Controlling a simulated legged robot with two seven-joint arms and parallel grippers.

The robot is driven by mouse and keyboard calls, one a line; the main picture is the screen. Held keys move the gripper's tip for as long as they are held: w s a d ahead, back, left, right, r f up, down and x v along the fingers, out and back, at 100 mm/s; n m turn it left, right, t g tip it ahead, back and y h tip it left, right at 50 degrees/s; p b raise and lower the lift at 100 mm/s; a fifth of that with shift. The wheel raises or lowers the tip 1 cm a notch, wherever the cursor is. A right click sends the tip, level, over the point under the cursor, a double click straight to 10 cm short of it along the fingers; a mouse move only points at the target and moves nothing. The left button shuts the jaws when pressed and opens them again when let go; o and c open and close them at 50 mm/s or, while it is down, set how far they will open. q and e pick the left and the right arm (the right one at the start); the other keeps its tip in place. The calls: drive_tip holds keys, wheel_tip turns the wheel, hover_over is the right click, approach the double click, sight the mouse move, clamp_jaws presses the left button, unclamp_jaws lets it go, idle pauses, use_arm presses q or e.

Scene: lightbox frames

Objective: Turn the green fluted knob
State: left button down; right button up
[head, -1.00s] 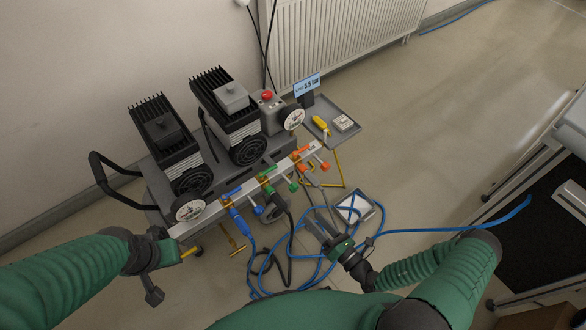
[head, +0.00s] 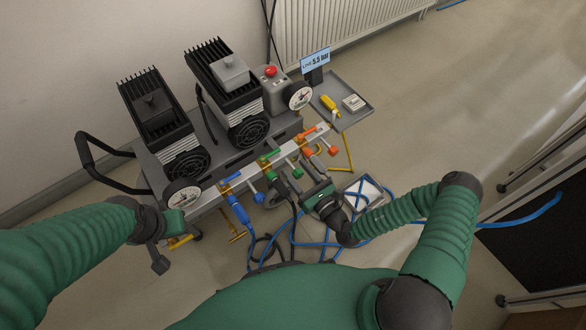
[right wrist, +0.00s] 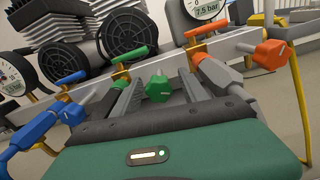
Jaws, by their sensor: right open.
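The green fluted knob (right wrist: 158,88) is on the front of the manifold bar, in the middle of the right wrist view. It also shows in the head view (head: 298,172), close to my right gripper (head: 304,184). My right gripper is open. In the right wrist view its two grey fingers reach forward on either side of the green knob, with a gap visible at each side. Whether the fingertips reach past the knob is hard to tell. My left gripper (head: 172,226) is at the left end of the bar; its jaws are not clear.
The manifold bar (head: 212,197) also carries a blue knob (head: 259,197), an orange knob (head: 333,150), coloured levers and hose fittings close by. A green lever (right wrist: 133,55) is just behind the green knob. Blue hose (head: 400,222) lies looped on the floor. A side tray (head: 345,90) holds small items.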

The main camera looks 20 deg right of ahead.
drive_tip(key=x, duration=0.2)
drive_tip(key=shift+w+a, duration=0.2)
drive_tip(key=shift+d, duration=0.1)
clamp_jaws()
